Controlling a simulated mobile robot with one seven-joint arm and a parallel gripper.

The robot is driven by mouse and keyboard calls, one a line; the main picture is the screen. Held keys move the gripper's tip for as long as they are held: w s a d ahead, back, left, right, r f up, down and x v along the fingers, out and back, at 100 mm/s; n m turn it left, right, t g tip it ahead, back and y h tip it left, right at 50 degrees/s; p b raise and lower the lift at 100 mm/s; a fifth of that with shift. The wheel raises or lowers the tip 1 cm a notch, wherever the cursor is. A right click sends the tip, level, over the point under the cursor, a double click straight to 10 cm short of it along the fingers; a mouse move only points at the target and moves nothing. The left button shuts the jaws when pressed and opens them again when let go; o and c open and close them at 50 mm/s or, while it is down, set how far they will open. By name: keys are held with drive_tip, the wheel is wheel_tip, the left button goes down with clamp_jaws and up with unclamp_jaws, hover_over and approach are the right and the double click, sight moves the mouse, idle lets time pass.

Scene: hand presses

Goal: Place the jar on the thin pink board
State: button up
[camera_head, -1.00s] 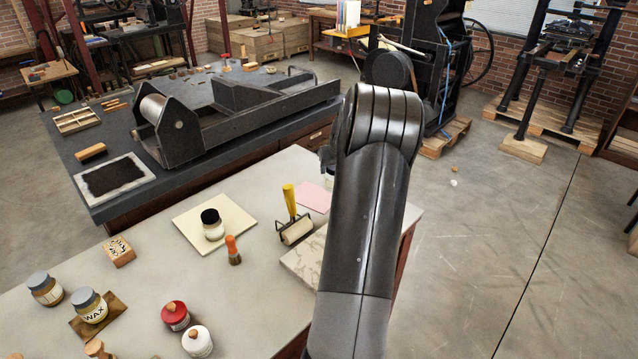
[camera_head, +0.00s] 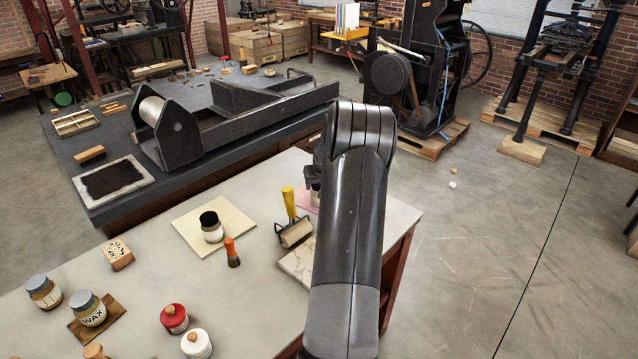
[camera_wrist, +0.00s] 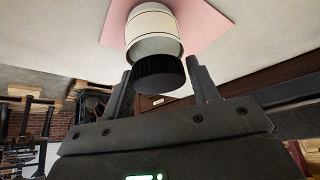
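A white jar with a black lid (camera_wrist: 152,46) is between the fingers of my gripper (camera_wrist: 160,84) in the wrist view. The thin pink board (camera_wrist: 205,18) shows behind and around the jar's base. I cannot tell whether the base touches the board. In the head view, my gripper (camera_head: 313,178) is over the pink board (camera_head: 302,204), at the back right of the pale table, and my arm hides much of both.
A roller with a yellow handle (camera_head: 294,232) and a marbled slab (camera_head: 296,264) lie close to the pink board. A cream board (camera_head: 190,219) carries another black-lidded jar (camera_head: 211,229). A brush (camera_head: 232,254) stands nearby. Several jars stand at the front left.

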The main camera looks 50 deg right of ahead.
drive_tip(key=o, duration=0.4)
drive_tip(key=shift+r, duration=0.15)
